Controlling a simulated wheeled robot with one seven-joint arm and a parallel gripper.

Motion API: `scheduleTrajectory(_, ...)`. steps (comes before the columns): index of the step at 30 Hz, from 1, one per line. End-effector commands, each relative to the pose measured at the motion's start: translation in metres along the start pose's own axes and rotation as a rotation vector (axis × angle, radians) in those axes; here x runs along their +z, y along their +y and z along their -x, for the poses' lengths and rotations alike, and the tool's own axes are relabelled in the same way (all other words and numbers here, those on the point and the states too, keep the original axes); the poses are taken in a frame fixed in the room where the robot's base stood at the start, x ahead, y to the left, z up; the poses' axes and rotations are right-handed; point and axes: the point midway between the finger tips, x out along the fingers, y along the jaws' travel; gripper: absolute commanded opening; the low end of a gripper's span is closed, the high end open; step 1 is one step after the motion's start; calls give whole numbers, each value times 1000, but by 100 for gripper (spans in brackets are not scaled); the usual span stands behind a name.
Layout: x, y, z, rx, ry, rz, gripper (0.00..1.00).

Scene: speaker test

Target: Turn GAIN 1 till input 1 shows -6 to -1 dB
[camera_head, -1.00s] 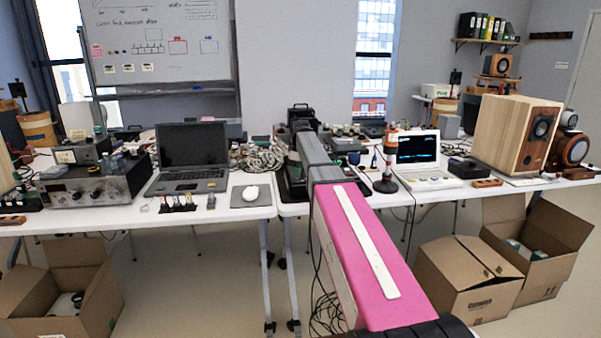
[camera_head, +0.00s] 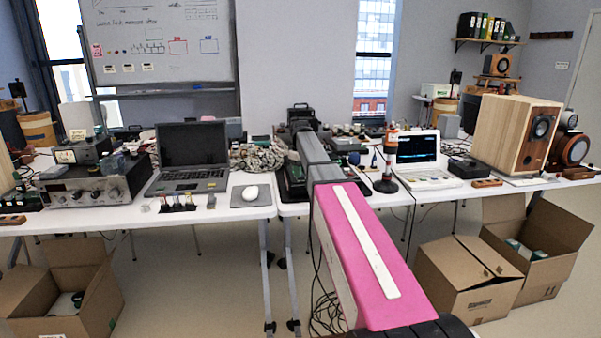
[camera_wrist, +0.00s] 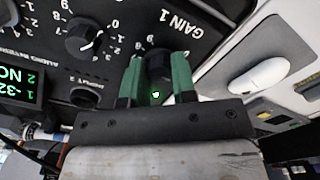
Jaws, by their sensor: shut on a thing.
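The black audio interface panel (camera_wrist: 112,62) shows tilted in the wrist view, with the label GAIN 1 (camera_wrist: 180,22) printed on it. The GAIN 1 knob (camera_wrist: 158,62) is dark and stands between the green fingers of my gripper (camera_wrist: 157,80), which is shut on it. A second knob (camera_wrist: 85,38) with a white pointer is to its left. A small green light glows between the fingers. The display (camera_wrist: 22,80) is cut off at the left edge; it reads about -32 for input 1 and "NO" for input 2. In the head view my arm hides the gripper and knob.
A white mouse (camera_head: 251,193) on a grey pad lies left of my arm. A dark laptop (camera_head: 190,158) stands farther left.

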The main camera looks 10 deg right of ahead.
Motion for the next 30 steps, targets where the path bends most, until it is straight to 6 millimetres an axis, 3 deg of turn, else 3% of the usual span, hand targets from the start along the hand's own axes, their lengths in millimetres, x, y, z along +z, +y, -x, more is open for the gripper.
scheduleTrajectory(30,0,0,1,0,0,-950,2)
